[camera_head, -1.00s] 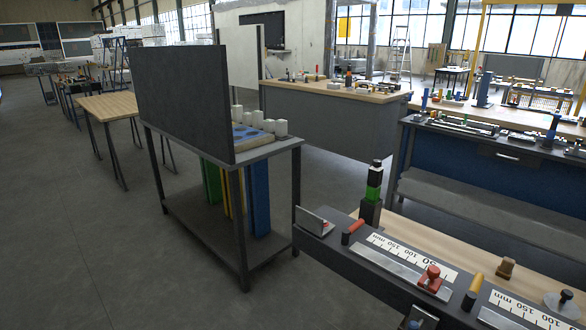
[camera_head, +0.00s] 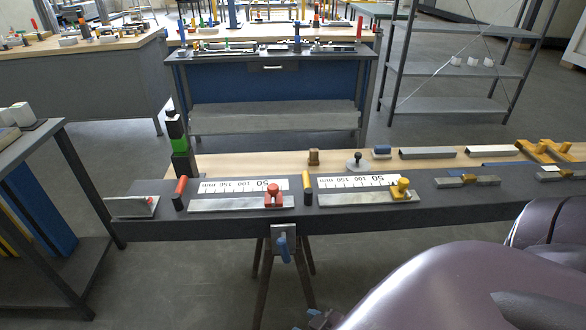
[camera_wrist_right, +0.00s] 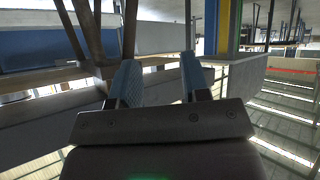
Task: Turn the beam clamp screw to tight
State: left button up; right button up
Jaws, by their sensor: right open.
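A beam clamp (camera_head: 284,236) sits on the front edge of the long dark beam (camera_head: 230,228), with a light plate and a blue screw handle (camera_head: 282,250) hanging below it. How tight the screw is cannot be told. My right gripper (camera_wrist_right: 160,78) is open, with two blue-padded fingers apart and nothing between them. In the head view, a small part that looks like it shows at the bottom edge, below and right of the clamp, apart from it. My right arm fills the lower right there. My left gripper is not in view.
The beam carries rulers, a red knob (camera_head: 273,195), a yellow knob (camera_head: 402,188) and several small fixtures. Dark trestle legs (camera_head: 266,285) stand below the clamp. A grey table (camera_head: 50,168) stands at the left. Open floor shows left of the trestle.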

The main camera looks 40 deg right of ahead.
aim_at(282, 244)
jog(key=i+j+z, duration=0.15)
jog(key=j+z, duration=0.45)
jog(key=j, duration=0.15)
jog(key=i+j+z, duration=0.1)
jog(key=j+z, duration=0.25)
